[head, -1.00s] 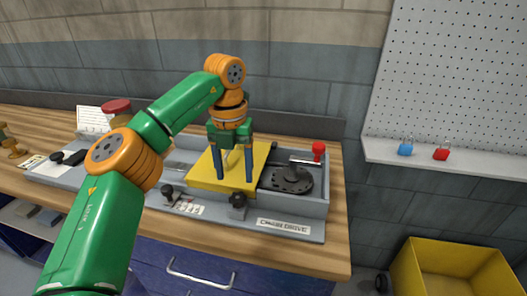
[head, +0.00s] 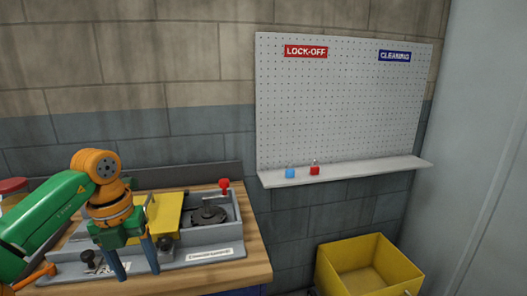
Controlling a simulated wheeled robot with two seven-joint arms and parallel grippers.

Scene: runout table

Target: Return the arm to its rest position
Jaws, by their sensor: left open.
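My left arm, green and orange, comes in from the left in the head view. My left gripper (head: 134,268) hangs with its two blue-grey fingers pointing down and spread apart. Nothing shows between them. It is in front of the left part of the grey drive unit (head: 215,256) in the picture, and I cannot tell its height above it. The yellow cover (head: 168,218) lies on the unit, partly hidden behind the gripper. My right gripper is not in view.
The drive unit has a dark round plate (head: 209,217) and a red knob (head: 224,185). A pegboard (head: 345,105) with a shelf (head: 375,172) holds a blue padlock (head: 290,173) and a red padlock (head: 314,171). A yellow bin (head: 368,270) stands right of the wooden bench (head: 258,268).

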